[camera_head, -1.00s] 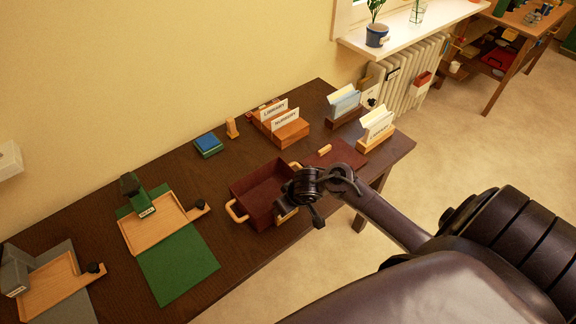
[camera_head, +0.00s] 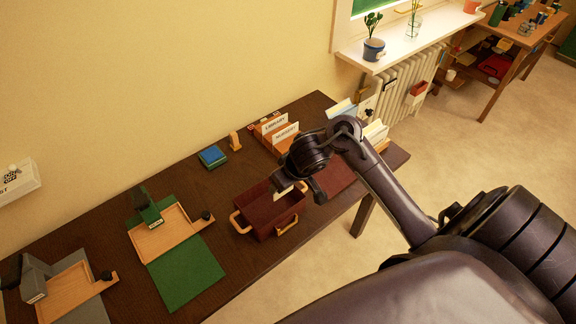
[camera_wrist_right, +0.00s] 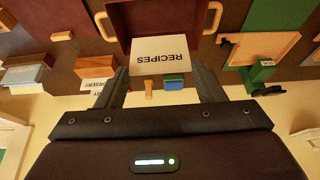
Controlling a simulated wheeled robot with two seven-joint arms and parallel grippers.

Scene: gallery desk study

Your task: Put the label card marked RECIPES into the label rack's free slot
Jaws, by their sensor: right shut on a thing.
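My right gripper (camera_wrist_right: 160,90) is shut on the white RECIPES card (camera_wrist_right: 160,54), whose lettering appears upside down in the right wrist view. In the head view that gripper (camera_head: 302,190) is above the right part of the dark red tray, with a small white piece of the card (camera_head: 284,192) showing below it. The orange wooden label rack (camera_head: 268,142) stands behind, holding cards marked LIBRARY (camera_head: 273,124) and NURSERY (camera_head: 286,133). The rack also shows in the right wrist view (camera_wrist_right: 92,68). Its free slot cannot be made out. My left gripper is not in view.
The dark red tray (camera_head: 249,211) with wooden handles lies under the right gripper. Other card holders, right of the rack, are partly hidden by my arm. A green mat (camera_head: 187,273) lies front left.

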